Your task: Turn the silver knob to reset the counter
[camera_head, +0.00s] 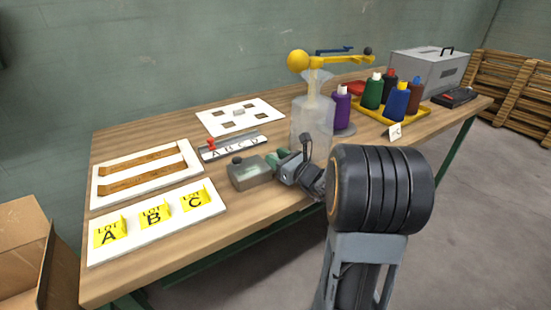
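A small grey-green box (247,175) stands near the front middle of the bench in the head view. It has a dark round piece on top and may be the counter. I cannot make out a silver knob or a number display. My gripper (273,160) is low over the bench, just right of this box, with its greenish fingertips close to the box's right side. I cannot tell whether they touch it. The fingers are small and partly overlapped, so their opening does not show. My arm covers the bench's front right part.
A clear container (312,125) under a yellow lever stands right behind my gripper. A slider strip (232,147) lies behind the box. Coloured bottles on a yellow tray (425,110) and a grey case (430,72) stand right.

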